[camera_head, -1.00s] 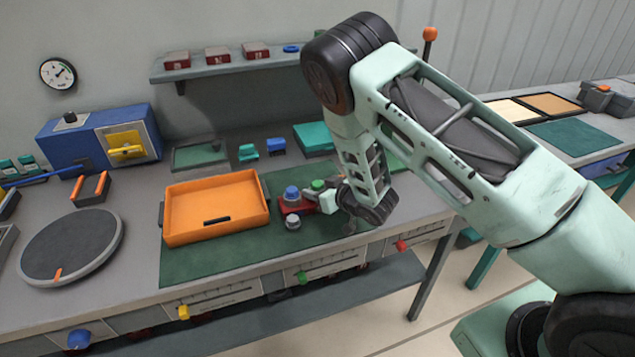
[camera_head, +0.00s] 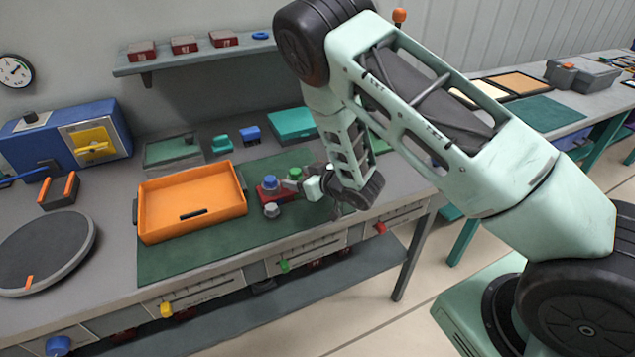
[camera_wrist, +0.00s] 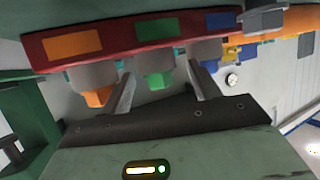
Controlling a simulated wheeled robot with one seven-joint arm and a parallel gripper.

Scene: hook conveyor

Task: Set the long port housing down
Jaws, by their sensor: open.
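The long port housing (camera_wrist: 130,45) is a dark red bar with orange, green and blue squares along its face, crossing the top of the wrist view. In the head view the red housing (camera_head: 266,194) is at the right part of the green mat, partly hidden by coloured caps and my gripper. My gripper (camera_wrist: 160,88) is open, with its two fingers apart and pointing at the housing. A green plug with a grey collar (camera_wrist: 156,78) shows between the fingers. In the head view my gripper (camera_head: 304,184) is low, right beside the housing. Contact under the housing cannot be made out.
An orange tray (camera_head: 192,205) stands just left of the housing on the green mat (camera_head: 205,258). A round grey turntable (camera_head: 45,250) is farther left. A blue box with a yellow handle (camera_head: 85,140) and a teal case (camera_head: 292,123) stand behind. A shelf (camera_head: 190,55) hangs above.

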